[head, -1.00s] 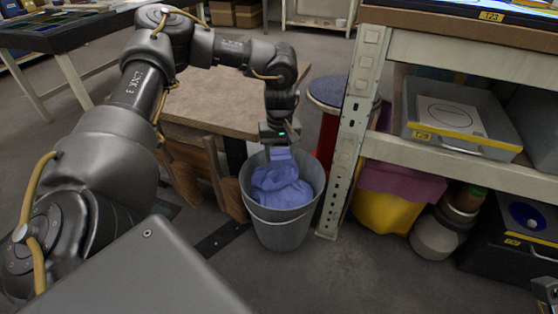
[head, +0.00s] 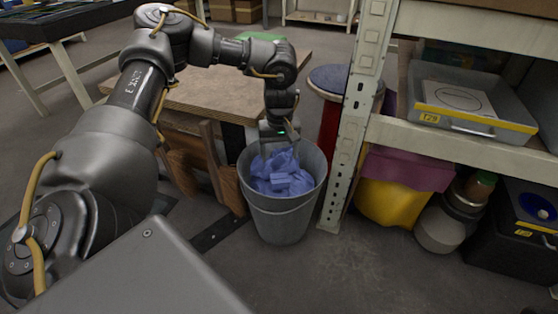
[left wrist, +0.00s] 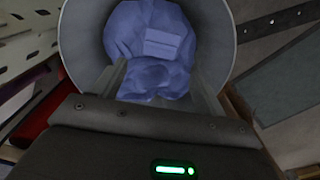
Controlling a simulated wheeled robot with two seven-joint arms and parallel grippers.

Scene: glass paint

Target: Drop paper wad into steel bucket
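The steel bucket (head: 281,220) stands on the floor beside the shelf post, with its rim also in the left wrist view (left wrist: 84,40). Blue crumpled material (head: 287,160) fills its lower part. A small, lighter blue folded piece, seemingly the paper wad (head: 284,180), lies on that material inside the bucket, and it also shows in the left wrist view (left wrist: 163,43). My left gripper (head: 279,152) points down at the bucket's mouth, near its back rim. My right gripper is out of view.
A wooden table (head: 210,98) stands behind the bucket, with wooden boards (head: 215,165) leaning to its left. A metal shelf post (head: 350,135) is close on the right. A yellow bin (head: 392,202) with a purple liner sits beyond it. Floor in front is clear.

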